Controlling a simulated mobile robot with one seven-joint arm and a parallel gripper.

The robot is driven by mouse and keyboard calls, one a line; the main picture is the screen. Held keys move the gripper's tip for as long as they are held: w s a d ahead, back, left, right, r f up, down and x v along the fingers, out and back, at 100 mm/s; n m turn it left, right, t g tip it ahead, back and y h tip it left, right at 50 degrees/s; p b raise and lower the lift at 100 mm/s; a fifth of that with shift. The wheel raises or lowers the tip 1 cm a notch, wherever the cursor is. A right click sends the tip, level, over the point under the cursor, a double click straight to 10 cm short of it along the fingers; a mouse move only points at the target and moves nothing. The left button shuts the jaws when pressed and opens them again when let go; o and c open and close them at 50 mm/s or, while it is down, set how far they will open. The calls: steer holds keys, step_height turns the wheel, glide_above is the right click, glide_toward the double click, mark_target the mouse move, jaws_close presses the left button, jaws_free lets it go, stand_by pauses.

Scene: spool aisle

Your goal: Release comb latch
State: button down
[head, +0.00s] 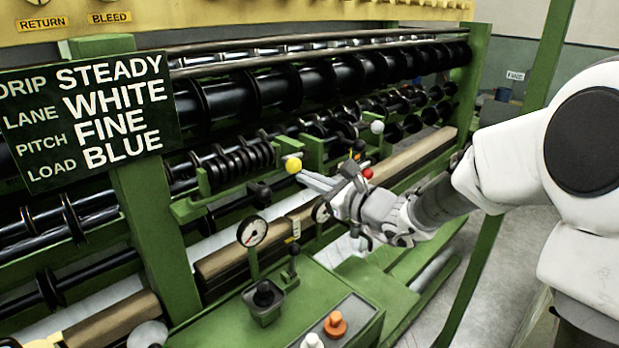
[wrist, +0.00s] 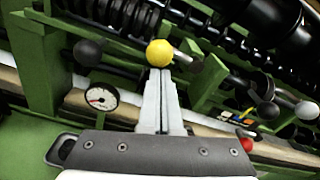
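A yellow ball knob (head: 293,165), which may be the comb latch's handle, sits on the green comb bracket (head: 190,208) beside a black coil (head: 240,165). My gripper (head: 304,178) reaches in from the right, its fingertips just below and right of the knob. In the wrist view, the two grey fingers (wrist: 162,80) lie side by side, closed together with nothing seen between them. The yellow knob (wrist: 160,53) shows whole just past their tips. I cannot tell whether the tips touch it. The latch mechanism behind the knob is partly hidden.
A black knob (wrist: 88,52) and a dial gauge (wrist: 101,98) stand left of the fingers; a red knob (wrist: 246,145) is at lower right. A sign (head: 90,120) hangs at left. A control box with an orange button (head: 335,324) is in front. Rollers fill the back.

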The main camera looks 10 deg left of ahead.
steer(key=r+m+p, duration=0.1)
steer(key=m+p, duration=0.1)
steer(key=p, duration=0.1)
steer(key=r+m+p, duration=0.2)
steer(key=m+p, duration=0.1)
steer(key=r+m+p, duration=0.1)
steer(key=m+p, duration=0.2)
steer(key=shift+w+d+r+g+y, duration=0.25)
steer(key=shift+w+r+g+y, duration=0.05)
steer(key=shift+w+r, duration=0.1)
steer(key=shift+r+p, duration=0.1)
steer(key=shift+p, duration=0.25)
steer(key=shift+d, duration=0.1)
